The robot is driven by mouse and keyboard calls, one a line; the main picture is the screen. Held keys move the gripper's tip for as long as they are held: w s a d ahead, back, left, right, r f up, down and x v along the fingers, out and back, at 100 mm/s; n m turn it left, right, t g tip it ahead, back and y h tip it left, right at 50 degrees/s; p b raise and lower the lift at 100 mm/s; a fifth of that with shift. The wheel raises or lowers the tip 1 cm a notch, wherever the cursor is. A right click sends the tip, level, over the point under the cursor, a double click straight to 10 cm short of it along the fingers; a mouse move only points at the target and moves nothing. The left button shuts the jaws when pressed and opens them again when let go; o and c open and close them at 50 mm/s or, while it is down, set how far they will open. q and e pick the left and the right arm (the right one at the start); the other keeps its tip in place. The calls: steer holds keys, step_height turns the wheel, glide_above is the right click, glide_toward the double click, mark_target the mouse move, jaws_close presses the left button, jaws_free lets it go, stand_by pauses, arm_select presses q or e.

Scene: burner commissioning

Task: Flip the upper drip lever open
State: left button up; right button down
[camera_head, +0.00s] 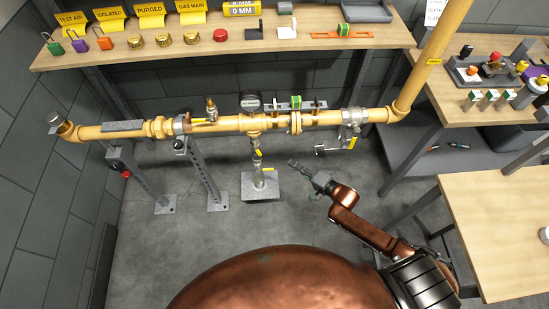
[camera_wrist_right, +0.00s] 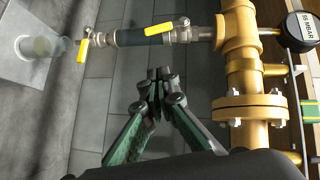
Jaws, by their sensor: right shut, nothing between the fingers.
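The drip leg (camera_head: 256,165) hangs from the yellow gas pipe (camera_head: 225,124). In the right wrist view its dark hose section (camera_wrist_right: 130,37) runs between two small valves. The upper drip lever (camera_wrist_right: 158,29), yellow, sits at the valve nearer the gas pipe and lies roughly along the leg. The lower yellow lever (camera_wrist_right: 83,50) points across the leg. My right gripper (camera_head: 292,163) is shut and empty, right of the drip leg in the head view. Its fingertips (camera_wrist_right: 158,74) appear apart from both levers. My left gripper is out of view.
A gauge (camera_head: 250,102) stands above the pipe, beside a bolted flange (camera_head: 295,121). A shelf (camera_head: 330,42) with tags and caps runs behind. A wooden table (camera_head: 500,220) stands right. Floor around the gripper is clear.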

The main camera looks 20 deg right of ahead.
steer(key=b, duration=0.2)
glide_toward(257, 150)
steer(key=w+d+f, duration=0.3)
steer(key=w, duration=0.1)
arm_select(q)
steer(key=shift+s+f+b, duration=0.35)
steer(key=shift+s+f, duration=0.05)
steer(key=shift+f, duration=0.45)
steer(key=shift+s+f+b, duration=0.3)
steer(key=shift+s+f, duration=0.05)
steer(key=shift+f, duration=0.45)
arm_select(e)
steer(key=shift+w+a+f, duration=0.15)
steer(key=shift+w+a, duration=0.2)
steer(key=shift+a, duration=0.3)
steer(key=shift+w+a+f, duration=0.2)
steer(key=shift+w+a, duration=0.1)
steer(key=shift+a, duration=0.3)
steer(key=shift+w+a+f, duration=0.15)
steer(key=shift+w+a, duration=0.2)
steer(key=shift+a, duration=0.3)
